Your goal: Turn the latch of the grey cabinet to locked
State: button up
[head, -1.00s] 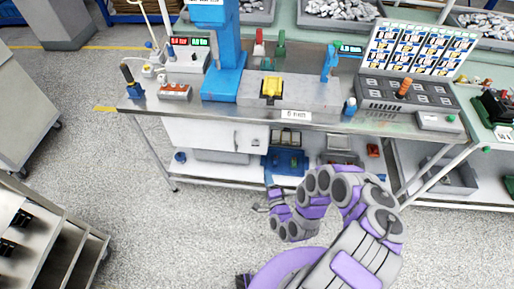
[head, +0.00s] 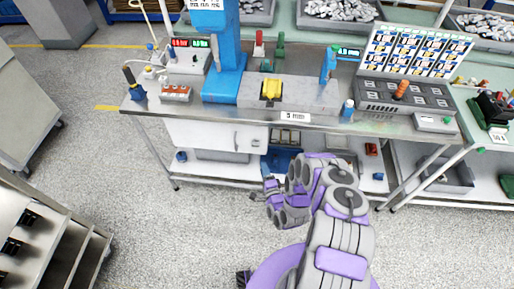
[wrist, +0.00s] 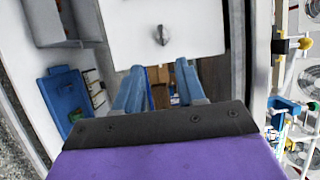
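The grey cabinet (head: 205,133) hangs under the front of the workbench, its pale door facing me. In the wrist view its panel (wrist: 195,22) fills the upper middle, with a small dark grey latch knob (wrist: 161,35) on it that looks roughly upright. In the head view the latch is too small to make out surely. My gripper (head: 259,192) is below and right of the cabinet in the head view. In the wrist view my gripper (wrist: 160,84) has its two blue fingers apart with nothing between them. The latch lies beyond the fingertips, apart from them.
The workbench (head: 385,122) carries a blue press (head: 226,75), a yellow part (head: 271,89) and a display board (head: 420,60). A lower shelf (head: 215,170) holds bins below the cabinet. Metal shelving (head: 50,235) stands at the left. The floor (head: 140,225) between is clear.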

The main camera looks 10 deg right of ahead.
aim_at(256, 143)
jog(key=w+b, duration=0.1)
jog(key=w, duration=1.1)
jog(key=shift+w+a+b, duration=0.15)
jog(key=shift+a+b, duration=0.25)
jog(key=shift+a, duration=0.05)
jog(key=shift+c, duration=0.2)
grip_shut()
